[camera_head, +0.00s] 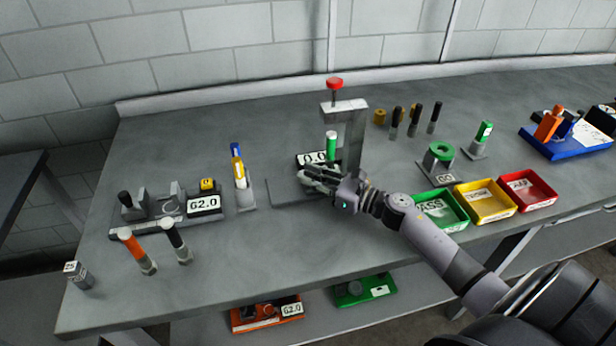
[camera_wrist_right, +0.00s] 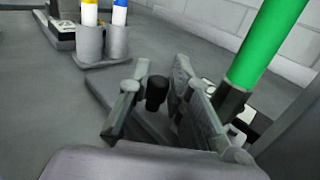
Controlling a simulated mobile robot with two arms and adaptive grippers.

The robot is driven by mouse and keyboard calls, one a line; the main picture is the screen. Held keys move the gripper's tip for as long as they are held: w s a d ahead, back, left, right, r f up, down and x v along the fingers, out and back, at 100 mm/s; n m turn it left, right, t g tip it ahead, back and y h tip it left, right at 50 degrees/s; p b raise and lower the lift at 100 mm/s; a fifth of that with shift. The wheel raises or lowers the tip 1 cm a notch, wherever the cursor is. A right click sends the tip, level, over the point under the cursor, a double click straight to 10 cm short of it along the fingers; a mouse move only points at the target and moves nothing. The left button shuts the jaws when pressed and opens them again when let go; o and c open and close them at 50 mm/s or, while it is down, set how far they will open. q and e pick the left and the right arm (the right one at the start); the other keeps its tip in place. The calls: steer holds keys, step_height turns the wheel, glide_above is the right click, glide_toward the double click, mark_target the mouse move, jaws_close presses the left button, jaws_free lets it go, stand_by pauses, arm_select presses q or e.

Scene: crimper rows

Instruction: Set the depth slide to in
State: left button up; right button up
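My right gripper (camera_head: 322,180) is low in front of the press stand (camera_head: 354,140), beside its "0.0" display (camera_head: 312,157). In the right wrist view its fingers (camera_wrist_right: 160,100) are apart, with a small black knob (camera_wrist_right: 157,92) between them. Gaps show between the knob and the fingers, so it does not look gripped. The knob may be the depth slide's handle; no label on it is readable, and the gripper hides it in the head view. A green-handled tool (camera_head: 331,145) stands upright at the press and also shows close by in the wrist view (camera_wrist_right: 265,45). My left gripper is not in view.
Left of the press is a holder with blue and yellow tools (camera_head: 239,165), then a fixture marked "G2.0" (camera_head: 204,204). Green (camera_head: 440,226), yellow (camera_head: 486,218) and red (camera_head: 530,205) trays lie right, near my forearm. Several black pegs stand behind.

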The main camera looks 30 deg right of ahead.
steer(key=shift+o, duration=0.6)
steer(key=shift+s+d, duration=0.1)
steer(key=shift+d, duration=0.15)
steer(key=shift+a+r, duration=0.1)
steer(key=shift+r, duration=0.45)
step_height(320, 180, up, 9)
steer(key=shift+f, duration=0.1)
